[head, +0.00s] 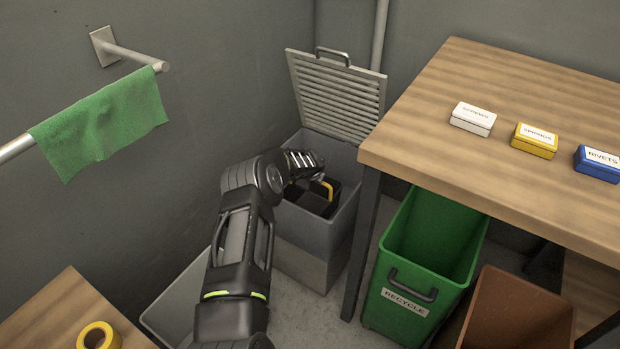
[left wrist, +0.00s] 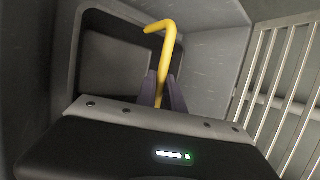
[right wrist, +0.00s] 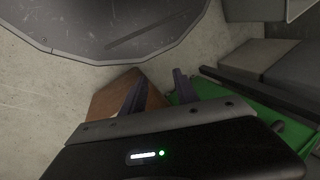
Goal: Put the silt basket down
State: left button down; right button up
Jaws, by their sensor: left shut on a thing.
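The silt basket (head: 318,204) is a dark box with a yellow bar handle (head: 327,188). It sits inside the mouth of a grey floor box (head: 345,225), whose slatted lid (head: 335,95) stands open at the back. My left gripper (left wrist: 161,92) is shut on the yellow handle, and the basket's dark inside (left wrist: 112,65) shows behind it in the left wrist view. I cannot tell whether the basket touches the box's bottom. My right gripper (right wrist: 157,92) is open and empty above the floor in the right wrist view, out of the head view.
A green recycle bin (head: 398,318) and a brown bin (head: 520,300) stand right of the box, by a wooden table (head: 480,90) carrying small labelled boxes. A pale bin (head: 165,310) is at lower left. A green cloth (head: 100,125) hangs on a wall rail.

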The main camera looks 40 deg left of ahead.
pick_arm(q)
jog(key=shift+f, duration=0.15)
jog(key=c, duration=1.5)
grip_release()
jog(key=shift+o, duration=0.2)
jog(key=shift+d+r, duration=0.2)
jog(key=shift+r, duration=0.3)
jog(key=v, duration=1.1)
jog(key=shift+s+p, duration=0.25)
jog(key=shift+p, duration=0.1)
